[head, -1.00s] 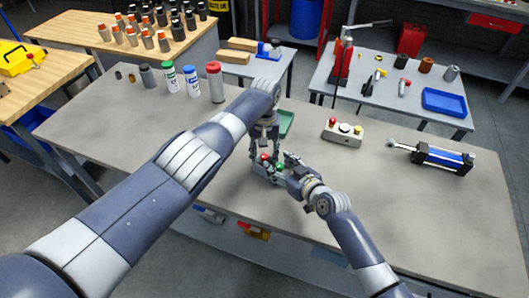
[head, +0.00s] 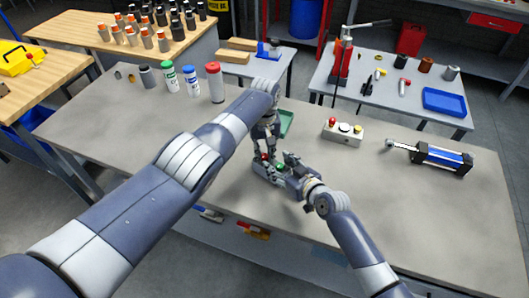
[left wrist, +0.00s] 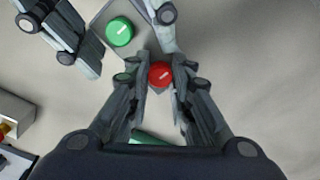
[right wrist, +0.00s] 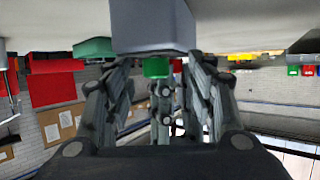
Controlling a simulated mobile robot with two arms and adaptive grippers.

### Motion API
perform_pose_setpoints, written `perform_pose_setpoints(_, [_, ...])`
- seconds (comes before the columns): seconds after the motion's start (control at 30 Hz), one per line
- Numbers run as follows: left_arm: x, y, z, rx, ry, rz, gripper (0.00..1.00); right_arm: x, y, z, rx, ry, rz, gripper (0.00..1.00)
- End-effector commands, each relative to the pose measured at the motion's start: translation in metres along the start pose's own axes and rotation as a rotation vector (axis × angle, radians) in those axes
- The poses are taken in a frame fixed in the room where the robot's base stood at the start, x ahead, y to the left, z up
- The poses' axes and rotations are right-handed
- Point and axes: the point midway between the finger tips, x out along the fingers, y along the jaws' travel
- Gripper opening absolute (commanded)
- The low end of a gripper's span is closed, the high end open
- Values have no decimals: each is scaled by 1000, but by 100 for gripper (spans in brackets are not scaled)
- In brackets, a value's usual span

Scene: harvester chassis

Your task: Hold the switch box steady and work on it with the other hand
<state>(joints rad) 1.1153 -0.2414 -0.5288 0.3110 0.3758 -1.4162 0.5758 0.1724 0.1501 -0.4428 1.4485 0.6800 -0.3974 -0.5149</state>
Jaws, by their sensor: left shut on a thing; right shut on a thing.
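The switch box (head: 266,176) is a small grey box with a red button (left wrist: 160,73) and a green button (left wrist: 119,31) on top. My left gripper (head: 265,152) comes down from above, its fingers shut around the red button. In the head view these fingers cover most of the red button. My right gripper (head: 285,172) is shut on the box body from the right, on the green button's side. The right wrist view shows the box (right wrist: 150,25) between its fingers, with the green button (right wrist: 156,67) below it in the picture. The box seems close to the tabletop.
A grey table (head: 400,215) lies under both arms. A green tray (head: 287,122) is just behind my left gripper. A white button box (head: 343,132) and a blue-black cylinder (head: 442,158) lie to the right. Several cans, among them a red-topped one (head: 215,82), stand back left.

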Motion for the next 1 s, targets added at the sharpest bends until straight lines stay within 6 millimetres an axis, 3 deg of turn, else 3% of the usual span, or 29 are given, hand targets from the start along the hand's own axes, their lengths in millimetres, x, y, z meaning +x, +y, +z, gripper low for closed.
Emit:
perform_pose_setpoints(0.03, [1,-2,0,-2,0,-3,0,-1,-2,16,8,-31,-5,8])
perform_pose_setpoints(0.07, [1,-2,0,-1,0,-3,0,-1,-2,16,8,-31,-5,8])
perform_pose_setpoints(0.1, [1,-2,0,-1,0,-4,27,-1,-2,16,8,-31,-5,8])
perform_pose_setpoints(0.17, [1,-2,0,-1,0,-3,41,-1,-1,16,8,-31,-5,8])
perform_pose_setpoints(0.67, [-5,0,-1,3,1,1,42,-1,-2,16,7,-31,-5,8])
perform_pose_setpoints(0.87, [-24,-1,0,2,4,1,42,-1,-2,16,7,-31,-5,8])
perform_pose_setpoints(1.0, [-51,-1,0,2,5,2,42,-1,-2,16,7,-31,-5,8])
